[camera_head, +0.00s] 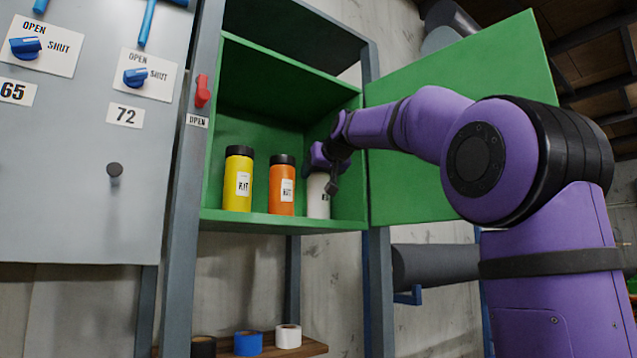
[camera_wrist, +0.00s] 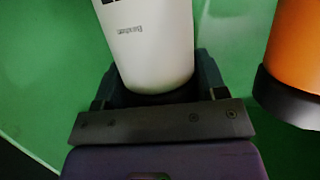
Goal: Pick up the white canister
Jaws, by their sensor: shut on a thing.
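The white canister (camera_head: 318,200) stands at the right end of the green cabinet's shelf, its top hidden behind my gripper (camera_head: 330,170). In the wrist view the white canister (camera_wrist: 150,45) sits between the fingers of my gripper (camera_wrist: 155,90), with small dark print on its side. My gripper is shut on it near its dark cap end. I cannot tell any gap between the canister and the shelf.
An orange canister (camera_head: 282,190) stands close to the left, also in the wrist view (camera_wrist: 297,50), with a yellow canister (camera_head: 238,182) beyond. The green cabinet (camera_head: 270,222) has its door (camera_head: 480,110) open at right. Tape rolls (camera_head: 248,343) sit on a lower wooden shelf.

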